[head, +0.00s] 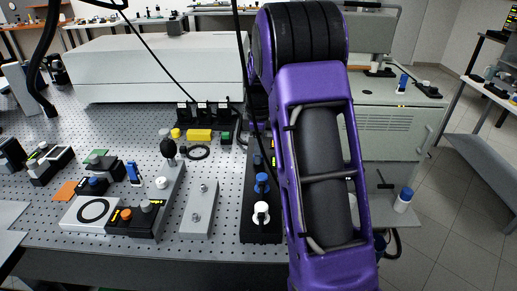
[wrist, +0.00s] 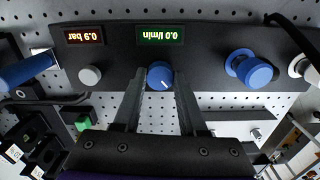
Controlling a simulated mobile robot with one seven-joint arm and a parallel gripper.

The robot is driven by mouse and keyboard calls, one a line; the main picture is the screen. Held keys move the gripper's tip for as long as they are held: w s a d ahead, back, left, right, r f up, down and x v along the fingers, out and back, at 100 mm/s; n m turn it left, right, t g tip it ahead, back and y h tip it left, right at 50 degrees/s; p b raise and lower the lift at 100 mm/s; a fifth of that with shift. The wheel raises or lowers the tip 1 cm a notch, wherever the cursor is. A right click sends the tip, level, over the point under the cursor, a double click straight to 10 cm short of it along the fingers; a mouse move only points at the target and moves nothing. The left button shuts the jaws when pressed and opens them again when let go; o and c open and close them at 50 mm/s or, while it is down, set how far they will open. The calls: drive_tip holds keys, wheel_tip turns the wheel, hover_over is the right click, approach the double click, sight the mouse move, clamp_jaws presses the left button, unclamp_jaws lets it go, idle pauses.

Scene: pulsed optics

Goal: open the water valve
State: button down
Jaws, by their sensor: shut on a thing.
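In the wrist view, a small round blue knob (wrist: 160,74) with a pale index line sits on a black panel (wrist: 205,45), below a green display (wrist: 164,33) that reads 0.0 l/min upside down. My gripper (wrist: 160,79) has one finger on each side of this knob and is shut on it. I take this knob to be the water valve; no label on it is readable. In the head view my purple arm covers the gripper and part of the black panel (head: 250,222).
On the panel, a grey knob (wrist: 90,76) sits left of the gripper under an orange display (wrist: 84,37) reading 0.9 bar. A larger blue knob (wrist: 250,70) and a white fitting (wrist: 304,70) are to the right. A grey plate (head: 199,215) lies left of the panel.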

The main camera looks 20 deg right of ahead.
drive_tip(key=m+p, duration=0.1)
drive_tip(key=m, duration=0.3)
drive_tip(key=shift+r, duration=0.1)
drive_tip(key=shift+m+p, duration=0.35)
drive_tip(key=shift+m, duration=1.75)
drive_tip(key=shift+c, duration=2.3)
unclamp_jaws()
wheel_tip(320, 180, up, 17)
drive_tip(key=shift+r, duration=0.2)
